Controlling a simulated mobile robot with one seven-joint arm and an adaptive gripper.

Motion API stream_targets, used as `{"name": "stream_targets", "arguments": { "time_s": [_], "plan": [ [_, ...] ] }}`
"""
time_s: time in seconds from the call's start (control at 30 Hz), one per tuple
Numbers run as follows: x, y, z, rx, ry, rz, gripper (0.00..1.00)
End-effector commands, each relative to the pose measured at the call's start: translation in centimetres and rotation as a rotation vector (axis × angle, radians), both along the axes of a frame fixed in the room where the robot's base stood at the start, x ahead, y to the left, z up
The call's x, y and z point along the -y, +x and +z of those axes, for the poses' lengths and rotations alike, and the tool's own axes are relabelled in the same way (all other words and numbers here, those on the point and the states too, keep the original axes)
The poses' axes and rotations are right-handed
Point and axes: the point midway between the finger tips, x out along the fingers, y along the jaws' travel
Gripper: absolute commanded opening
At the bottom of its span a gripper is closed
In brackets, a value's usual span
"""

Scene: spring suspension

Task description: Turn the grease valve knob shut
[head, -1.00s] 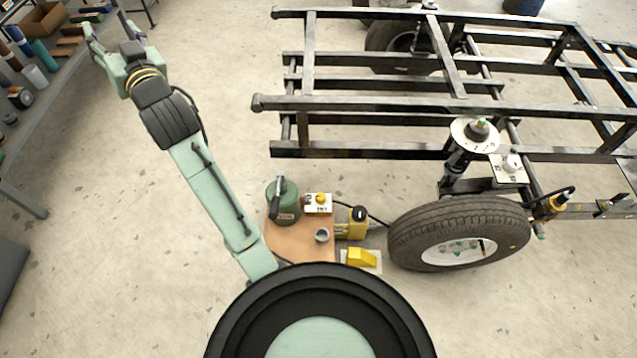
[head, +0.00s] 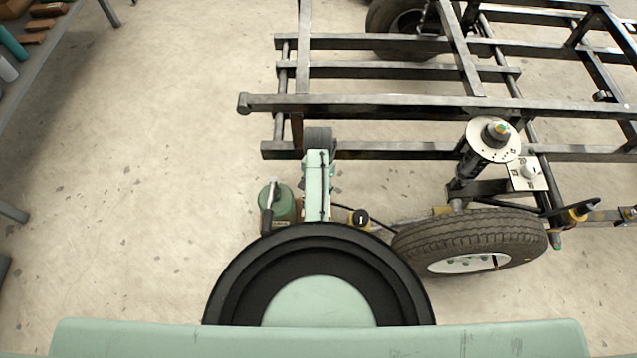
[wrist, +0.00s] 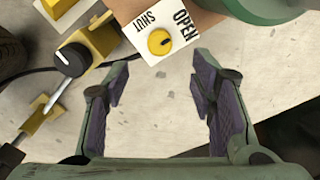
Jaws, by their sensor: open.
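The grease valve knob (wrist: 159,42) is a small round yellow knob with a dark mark on its face. It sits on a white plate (wrist: 180,26) lettered SHUT on the left and OPEN on the right. I cannot clearly tell which label the mark points to. My gripper (wrist: 159,72) is open and empty in the wrist view, its fingertips apart on either side below the plate. The knob lies just beyond the gap, not between the pads. In the head view, my arm hides the knob and my gripper is not visible.
A black knob on a yellow fitting (wrist: 72,60) is left of my gripper. A green pot (head: 277,204) stands beside my arm. The wheel (head: 470,243) and black frame (head: 400,106) are to the right and behind.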

Motion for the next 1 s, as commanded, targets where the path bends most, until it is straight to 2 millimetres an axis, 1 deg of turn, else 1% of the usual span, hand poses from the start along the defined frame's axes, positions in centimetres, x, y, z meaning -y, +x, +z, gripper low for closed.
{"name": "stream_targets", "arguments": {
  "time_s": [0.17, 0.27, 0.5, 0.6, 0.7, 0.83, 1.0],
  "plan": [
    [0.1, -0.3, -1.2, -0.009, -0.001, -0.003, 0.51],
    [0.1, -0.3, -2.7, -0.01, -0.001, -0.003, 0.51],
    [0.1, -0.2, -7.3, -0.008, -0.001, -0.002, 0.51],
    [0.1, -0.2, -8.8, -0.006, -0.001, -0.002, 0.51],
    [0.1, -0.1, -10.0, -0.004, -0.001, -0.002, 0.51],
    [0.1, -0.1, -10.7, -0.004, -0.001, -0.001, 0.51],
    [0.1, -0.1, -10.9, -0.003, -0.001, -0.001, 0.51]
  ]
}}
